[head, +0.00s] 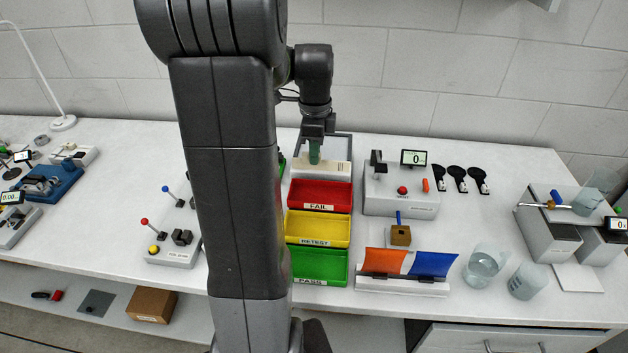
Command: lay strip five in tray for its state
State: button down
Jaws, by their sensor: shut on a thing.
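My gripper (315,138) is shut on a small green strip (314,152), held upright just above or at a pale block-like holder (335,169) behind the trays; I cannot tell if the strip touches it. In front of the holder stand a red tray labelled FAIL (338,197), a yellow tray labelled RETEST (300,230) and a green tray labelled PASS (335,268), in a row towards the front edge. All three look empty where they show. Any number on the strip is too small to read, and my arm hides the area left of the trays.
Right of the trays stand a white device with a display (413,157), a small brown block with a blue handle (400,235) and an orange and blue sheet on a stand (432,264). Beakers (484,263) are farther right. A white lever device (175,246) is at left.

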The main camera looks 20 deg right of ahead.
notch_tip(320, 180, down, 8)
jog(key=shift+f+p, duration=0.15)
jog(key=shift+p, duration=0.15)
jog(key=shift+s, duration=0.1)
jog(key=shift+f, duration=0.1)
jog(key=shift+f+b, duration=0.45)
jog(key=shift+f, duration=0.05)
jog(key=c, duration=1.3)
grip_release()
jog(key=shift+c, duration=0.2)
